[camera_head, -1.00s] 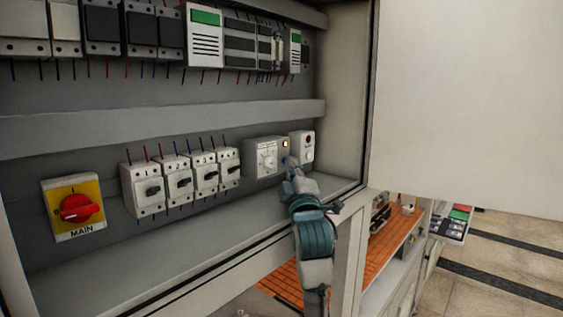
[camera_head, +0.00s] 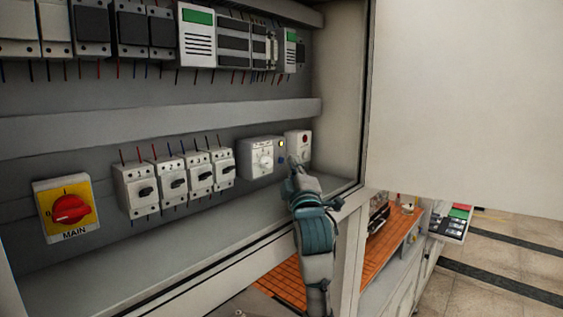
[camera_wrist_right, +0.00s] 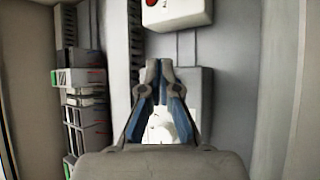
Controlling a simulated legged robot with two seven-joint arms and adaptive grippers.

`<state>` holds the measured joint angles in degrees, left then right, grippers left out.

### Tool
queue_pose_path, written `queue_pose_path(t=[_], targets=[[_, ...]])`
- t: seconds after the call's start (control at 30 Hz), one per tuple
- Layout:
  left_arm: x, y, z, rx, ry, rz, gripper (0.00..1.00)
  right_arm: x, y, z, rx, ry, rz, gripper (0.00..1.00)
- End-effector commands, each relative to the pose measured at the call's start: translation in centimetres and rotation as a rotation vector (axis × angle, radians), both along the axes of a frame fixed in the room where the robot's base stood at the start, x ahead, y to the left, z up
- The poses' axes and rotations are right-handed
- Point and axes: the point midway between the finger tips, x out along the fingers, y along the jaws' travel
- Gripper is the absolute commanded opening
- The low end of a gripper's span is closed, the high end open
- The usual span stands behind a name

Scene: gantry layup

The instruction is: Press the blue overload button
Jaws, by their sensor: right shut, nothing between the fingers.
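The overload unit (camera_head: 257,149) is a grey box with a white dial plate, on the cabinet's back panel. A lit yellow lamp (camera_head: 281,143) is at its upper right. A small blue button (camera_head: 281,159) shows faintly below the lamp. My right gripper (camera_head: 293,161) is shut and empty, its tips just right of the button in the head view; contact cannot be told. In the wrist view the shut fingertips (camera_wrist_right: 158,67) lie over the grey unit (camera_wrist_right: 193,87), and its white dial plate (camera_wrist_right: 163,124) shows between the fingers. The button is not visible there. My left gripper is not in view.
A white box with a red button (camera_head: 304,139) is mounted right of the unit. Several breakers (camera_head: 172,183) and the red MAIN switch (camera_head: 71,208) are to the left. The cabinet's right wall (camera_head: 341,95) and front sill (camera_head: 190,262) bound the space.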

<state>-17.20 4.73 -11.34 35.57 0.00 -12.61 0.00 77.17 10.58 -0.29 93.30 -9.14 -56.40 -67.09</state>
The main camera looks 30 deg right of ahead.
Motion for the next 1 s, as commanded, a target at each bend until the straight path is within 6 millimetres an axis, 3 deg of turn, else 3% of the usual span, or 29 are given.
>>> queue_pose_path(t=[1.0], targets=[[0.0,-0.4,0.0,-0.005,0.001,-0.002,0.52,1.2,0.4,-0.3,-0.001,0.007,0.001,0.00]])
